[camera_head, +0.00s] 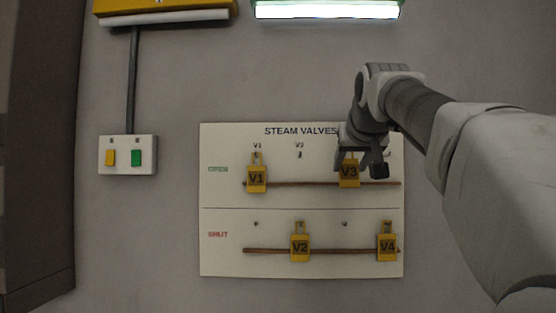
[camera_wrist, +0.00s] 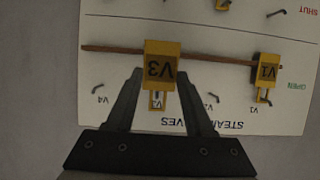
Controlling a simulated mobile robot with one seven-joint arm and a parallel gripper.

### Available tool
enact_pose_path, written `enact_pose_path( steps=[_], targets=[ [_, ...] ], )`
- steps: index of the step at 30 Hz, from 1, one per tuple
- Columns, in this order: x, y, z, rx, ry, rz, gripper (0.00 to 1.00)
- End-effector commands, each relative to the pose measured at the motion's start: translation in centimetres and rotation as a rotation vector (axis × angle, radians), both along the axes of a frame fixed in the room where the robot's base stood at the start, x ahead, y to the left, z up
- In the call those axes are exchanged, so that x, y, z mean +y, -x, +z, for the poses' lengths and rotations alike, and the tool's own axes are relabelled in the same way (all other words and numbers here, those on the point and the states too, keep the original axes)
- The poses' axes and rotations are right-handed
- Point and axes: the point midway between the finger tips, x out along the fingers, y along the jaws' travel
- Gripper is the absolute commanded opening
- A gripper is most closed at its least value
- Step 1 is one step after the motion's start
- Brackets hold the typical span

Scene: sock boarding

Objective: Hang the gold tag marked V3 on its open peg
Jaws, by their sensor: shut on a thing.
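The gold tag V3 (camera_head: 349,175) is at the open row of the white steam valves board (camera_head: 225,193), in the V3 column. In the wrist view the same tag (camera_wrist: 161,68) hangs upright in front of the wooden rail, with its slotted hanger between my fingers. My gripper (camera_head: 352,158) is shut on this tag; its two fingers also show in the wrist view (camera_wrist: 158,84). Something small shows through the hanger slot, but I cannot tell whether the open V3 peg passes through it. My gripper hides that peg in the head view.
Tag V1 (camera_head: 257,179) hangs in the open row. Tags V2 (camera_head: 300,248) and V4 (camera_head: 387,247) hang in the shut row. The open V2 peg (camera_head: 300,155) is bare. A switch box (camera_head: 128,155) is on the wall at left, and a lit lamp (camera_head: 327,10) is above.

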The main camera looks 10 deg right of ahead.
Motion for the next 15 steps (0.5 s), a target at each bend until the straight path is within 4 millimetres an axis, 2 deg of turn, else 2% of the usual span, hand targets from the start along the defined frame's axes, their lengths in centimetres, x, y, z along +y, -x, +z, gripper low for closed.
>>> enact_pose_path(
  steps=[15],
  targets=[
    [-0.7, -3.1, -0.2, 0.0, 0.0, -0.001, 0.0]
  ],
)
